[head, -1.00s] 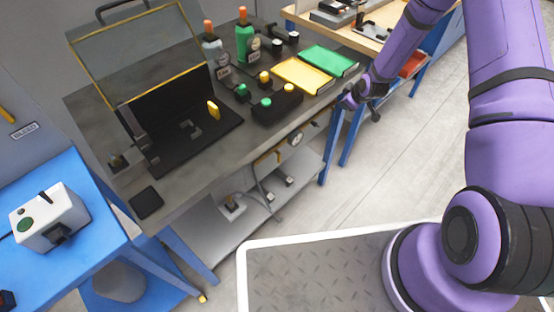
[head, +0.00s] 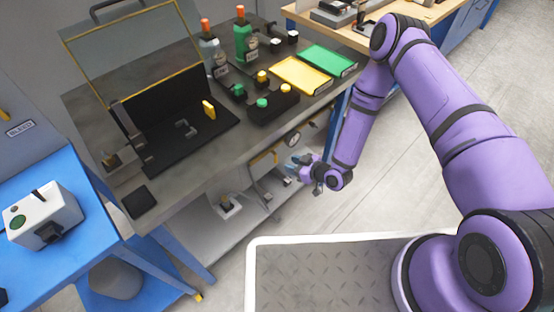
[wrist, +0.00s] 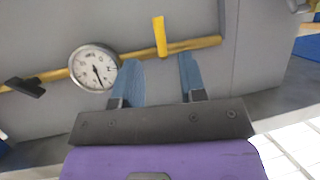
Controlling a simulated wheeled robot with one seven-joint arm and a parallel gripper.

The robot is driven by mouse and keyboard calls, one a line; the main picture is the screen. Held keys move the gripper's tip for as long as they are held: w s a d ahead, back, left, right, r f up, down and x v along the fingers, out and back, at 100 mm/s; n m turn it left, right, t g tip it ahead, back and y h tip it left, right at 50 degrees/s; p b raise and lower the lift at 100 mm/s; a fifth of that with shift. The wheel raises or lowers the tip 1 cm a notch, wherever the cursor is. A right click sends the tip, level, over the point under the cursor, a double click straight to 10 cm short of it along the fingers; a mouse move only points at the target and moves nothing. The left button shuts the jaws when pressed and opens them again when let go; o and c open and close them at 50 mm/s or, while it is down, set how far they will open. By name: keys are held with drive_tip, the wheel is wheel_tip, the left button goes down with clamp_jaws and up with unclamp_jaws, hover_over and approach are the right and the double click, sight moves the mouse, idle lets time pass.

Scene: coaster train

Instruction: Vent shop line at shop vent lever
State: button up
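In the wrist view a yellow lever (wrist: 160,36) stands upright on a yellow pipe (wrist: 195,44) along a grey panel. A round white dial gauge (wrist: 93,68) sits on the pipe to its left, and a black handle (wrist: 25,87) lies farther left. No label shows which one is the shop vent lever. My gripper (wrist: 160,60) is open and empty, its two blue-grey fingers apart below the lever, which appears between them. In the head view my gripper (head: 304,168) is low in front of the bench's underside, near the gauge (head: 293,139).
The grey bench (head: 180,185) above carries a black open case, bottles, a button box (head: 272,106), and yellow (head: 301,75) and green trays. A lower shelf (head: 225,220) holds small fittings. A blue table (head: 85,225) stands left. Floor to the right is clear.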

sight(276, 159)
drive_tip(key=x, duration=0.8)
drive_tip(key=shift+w+a+f, duration=0.1)
drive_tip(key=shift+w+a, duration=0.05)
clamp_jaws()
